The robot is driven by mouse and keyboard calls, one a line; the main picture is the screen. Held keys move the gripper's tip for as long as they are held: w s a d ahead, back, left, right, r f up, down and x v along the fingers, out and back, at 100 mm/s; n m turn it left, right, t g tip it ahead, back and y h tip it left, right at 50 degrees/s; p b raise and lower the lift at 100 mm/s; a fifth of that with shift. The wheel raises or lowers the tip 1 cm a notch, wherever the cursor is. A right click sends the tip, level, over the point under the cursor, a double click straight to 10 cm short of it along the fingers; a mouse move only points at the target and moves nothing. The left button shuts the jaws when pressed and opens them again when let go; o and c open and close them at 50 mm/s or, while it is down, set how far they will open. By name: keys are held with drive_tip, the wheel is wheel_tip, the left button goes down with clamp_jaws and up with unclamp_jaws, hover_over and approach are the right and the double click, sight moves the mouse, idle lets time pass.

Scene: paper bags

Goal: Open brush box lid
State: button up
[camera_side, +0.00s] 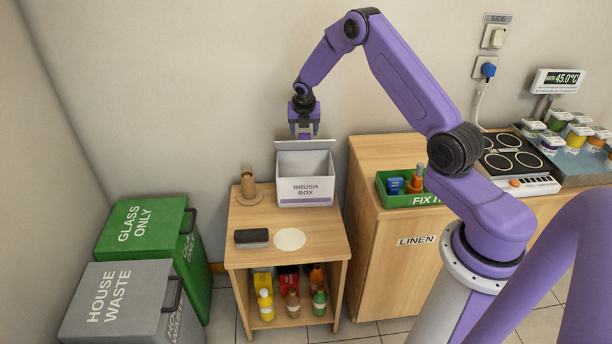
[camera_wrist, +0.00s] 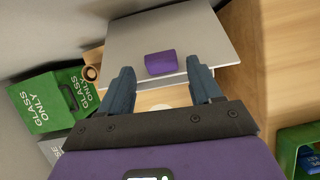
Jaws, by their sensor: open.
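The white brush box (camera_side: 305,192) stands on the small wooden cabinet, its label facing the side camera. Its lid (camera_side: 287,146) is raised, and the box's inside shows below it in the side view. In the wrist view the lid (camera_wrist: 205,35) is a grey plate with a purple handle (camera_wrist: 160,63) near its near edge, and it hides the box's inside. My gripper (camera_side: 304,132) is above the lid's raised edge. In the wrist view my gripper (camera_wrist: 158,72) is open, its fingers on either side of the handle with gaps between. Contact cannot be told.
A brown holder (camera_side: 248,188), a dark block (camera_side: 251,237) and a pale disc (camera_side: 289,239) are on the cabinet top. A green bin (camera_side: 145,225) and grey bin (camera_side: 110,295) stand left. A green tray (camera_side: 400,201) is on the taller cabinet at right. The wall is close behind.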

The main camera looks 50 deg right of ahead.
wheel_tip(320, 180, up, 8)
idle(1.0)
